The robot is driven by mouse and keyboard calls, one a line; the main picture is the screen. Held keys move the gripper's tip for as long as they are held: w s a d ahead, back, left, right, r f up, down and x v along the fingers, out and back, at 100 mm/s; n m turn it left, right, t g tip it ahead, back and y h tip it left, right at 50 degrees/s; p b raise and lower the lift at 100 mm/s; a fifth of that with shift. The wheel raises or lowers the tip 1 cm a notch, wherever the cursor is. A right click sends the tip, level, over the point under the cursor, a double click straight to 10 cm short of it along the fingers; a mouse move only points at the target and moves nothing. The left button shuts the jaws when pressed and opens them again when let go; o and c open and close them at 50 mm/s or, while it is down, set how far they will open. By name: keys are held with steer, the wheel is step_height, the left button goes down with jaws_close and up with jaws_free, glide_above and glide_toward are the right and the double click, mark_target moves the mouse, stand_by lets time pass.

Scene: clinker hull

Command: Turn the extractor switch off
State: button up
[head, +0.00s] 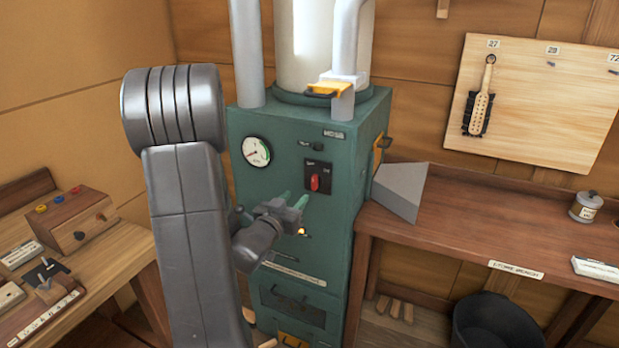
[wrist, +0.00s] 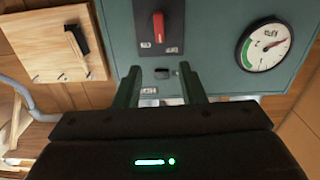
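The extractor switch is a red handle (head: 316,183) on a black plate on the front of the green cabinet (head: 345,215). The handle stands upright in the head view; the labels around it are too small to read surely. In the wrist view the red handle (wrist: 158,26) is at the top middle, beyond the fingertips. My gripper (head: 292,199) is just below and left of the switch in the head view. In the wrist view my gripper (wrist: 160,72) is open, with nothing between its fingers, and apart from the handle.
A round gauge (head: 256,152) is left of the switch. A grey wedge-shaped piece (head: 401,190) stands on the right bench (head: 470,215), close to the cabinet. A lit amber lamp (head: 302,232) is below the gripper. A wooden control box (head: 72,219) sits on the left bench.

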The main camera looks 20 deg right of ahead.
mark_target(313, 178)
steer(key=p+x, duration=0.3)
steer(key=x, duration=0.9)
steer(key=shift+w, duration=0.1)
steer(key=c, duration=0.6)
steer(key=shift+c, duration=0.2)
